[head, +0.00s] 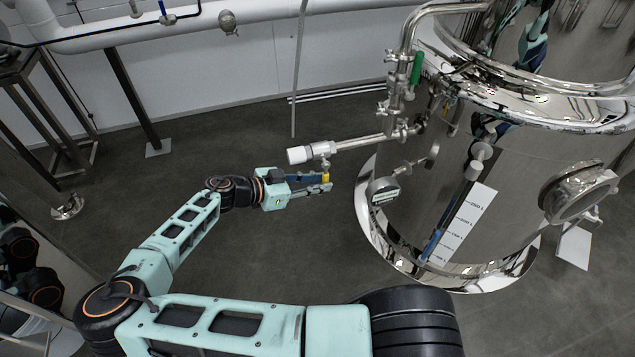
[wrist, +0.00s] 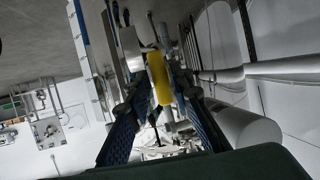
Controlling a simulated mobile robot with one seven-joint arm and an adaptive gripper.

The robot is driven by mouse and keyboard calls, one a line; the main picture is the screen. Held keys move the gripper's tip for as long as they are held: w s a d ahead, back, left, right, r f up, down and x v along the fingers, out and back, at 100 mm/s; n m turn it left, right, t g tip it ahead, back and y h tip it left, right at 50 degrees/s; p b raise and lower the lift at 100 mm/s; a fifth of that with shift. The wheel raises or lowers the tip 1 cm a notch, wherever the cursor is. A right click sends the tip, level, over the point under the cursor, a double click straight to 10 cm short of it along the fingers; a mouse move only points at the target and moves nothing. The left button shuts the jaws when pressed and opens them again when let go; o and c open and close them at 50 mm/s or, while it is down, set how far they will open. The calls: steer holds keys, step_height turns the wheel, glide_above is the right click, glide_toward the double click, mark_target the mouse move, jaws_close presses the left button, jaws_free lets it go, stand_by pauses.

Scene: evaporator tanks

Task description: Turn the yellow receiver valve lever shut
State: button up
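The yellow receiver valve lever (head: 326,177) shows as a small yellow piece under the pipe with the white end, left of the steel tank. In the wrist view the yellow lever (wrist: 159,80) stands between my two finger ends, with a narrow gap on each side. My gripper (head: 324,185) reaches in from the left, its fingertips at the lever. In the wrist view its blue-padded fingers (wrist: 158,103) are spread apart on either side of the lever. Contact with the lever cannot be made out. The valve body is partly hidden by the fingers.
A pipe with a white end (head: 302,155) runs just above my gripper. A valve with a green handle (head: 416,67) is higher up.

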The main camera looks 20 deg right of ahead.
steer(key=shift+a, duration=0.2)
steer(key=v, duration=1.1)
steer(key=shift+a+r, duration=0.2)
steer(key=shift+a, duration=0.15)
steer(key=shift+s, duration=0.15)
